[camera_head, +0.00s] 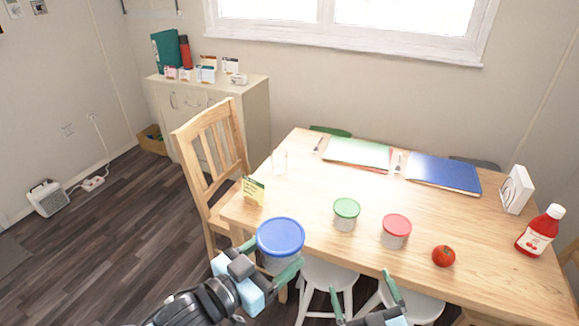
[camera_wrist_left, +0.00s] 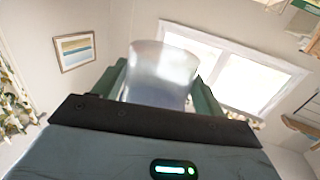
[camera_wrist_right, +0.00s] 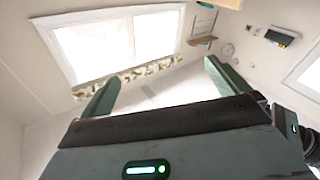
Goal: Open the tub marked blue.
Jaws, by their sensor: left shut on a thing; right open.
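The tub with the blue lid (camera_head: 280,237) is held in the air at the near left edge of the table; its lid looks seated. My left gripper (camera_head: 276,268) is shut on the tub's body. In the left wrist view the translucent tub (camera_wrist_left: 160,75) sits between the two green fingers. My right gripper (camera_head: 364,294) is open and empty, below and right of the tub, in front of the table's near edge. The right wrist view shows its fingers (camera_wrist_right: 160,88) apart with nothing between them.
A green-lidded tub (camera_head: 346,213), a red-lidded tub (camera_head: 396,231) and a tomato (camera_head: 443,256) stand on the table (camera_head: 310,225). A ketchup bottle (camera_head: 540,231) is at right. White stools (camera_head: 325,275) are below.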

